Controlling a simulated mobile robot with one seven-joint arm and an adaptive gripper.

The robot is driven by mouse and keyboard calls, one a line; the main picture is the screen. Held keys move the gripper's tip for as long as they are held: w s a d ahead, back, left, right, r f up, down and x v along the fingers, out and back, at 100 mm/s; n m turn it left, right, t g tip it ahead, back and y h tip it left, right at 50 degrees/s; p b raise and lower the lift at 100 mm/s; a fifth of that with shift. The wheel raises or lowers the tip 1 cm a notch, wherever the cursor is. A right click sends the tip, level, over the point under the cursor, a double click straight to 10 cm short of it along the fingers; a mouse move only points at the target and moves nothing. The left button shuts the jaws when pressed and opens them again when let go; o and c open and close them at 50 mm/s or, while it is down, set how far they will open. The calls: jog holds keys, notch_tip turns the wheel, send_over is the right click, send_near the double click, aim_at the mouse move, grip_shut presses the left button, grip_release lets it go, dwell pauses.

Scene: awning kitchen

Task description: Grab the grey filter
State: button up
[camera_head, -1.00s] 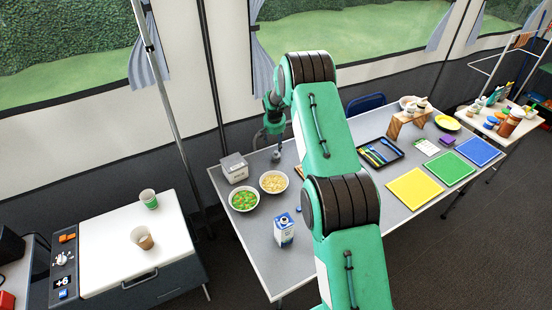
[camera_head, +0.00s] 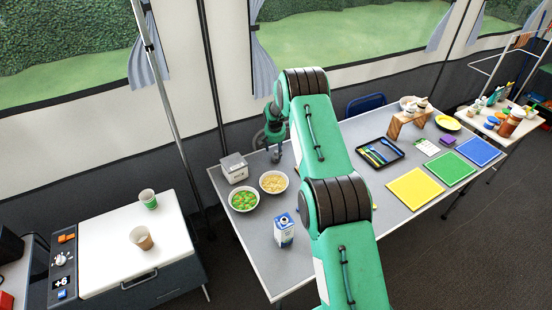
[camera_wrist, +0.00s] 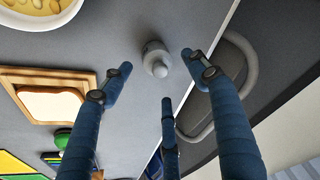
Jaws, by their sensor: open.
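A small grey cylinder with a pale rounded tip, which looks like the grey filter (camera_wrist: 154,58), stands on the grey table in the upper middle of the wrist view. My gripper (camera_wrist: 160,76) is open, with its blue fingers spread. The filter shows between the left and right fingertips, with the third finger below it in the picture. I cannot tell whether any finger touches it. In the head view my gripper (camera_head: 277,156) is over the far edge of the table, and I cannot make out the filter there.
A bowl of yellow food (camera_head: 273,182), a bowl of green and orange food (camera_head: 243,200), a grey box (camera_head: 234,168) and a blue-white carton (camera_head: 284,230) stand nearby. A wooden board (camera_wrist: 85,78) lies left of the filter. A chair back (camera_wrist: 236,75) is just beyond the table edge.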

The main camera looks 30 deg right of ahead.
aim_at(276, 152)
jog(key=shift+f, duration=0.1)
jog(key=shift+b+x, duration=0.35)
jog(key=shift+x, duration=2.15)
jog(key=shift+a, duration=0.1)
jog(key=c, duration=1.3)
